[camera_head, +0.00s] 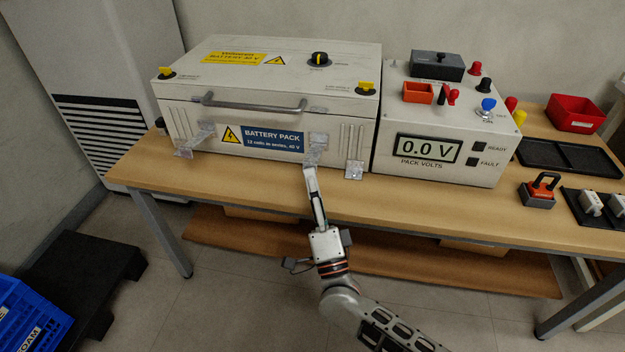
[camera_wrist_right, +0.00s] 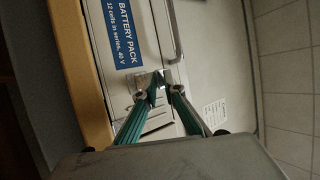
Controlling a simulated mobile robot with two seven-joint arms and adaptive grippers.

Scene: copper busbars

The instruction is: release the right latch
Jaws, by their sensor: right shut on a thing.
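The battery pack (camera_head: 222,112) is a white case with a grey bar handle (camera_head: 254,104) on its front, standing on the wooden bench. The right latch (camera_head: 318,141) is a small metal piece on the case front, right of the blue BATTERY PACK label. My right gripper (camera_head: 311,165) reaches up to it from below and is shut on it. In the wrist view my right gripper's fingertips (camera_wrist_right: 162,80) meet at the latch, close to the case front, and partly hide it. The left latch (camera_head: 194,140) sticks out from the case front. My left gripper is not in view.
A white meter box (camera_head: 433,130) reading 0.0 V stands right of the case. A metal plate (camera_head: 355,170) sits low on the case front. The front bench strip is mostly clear.

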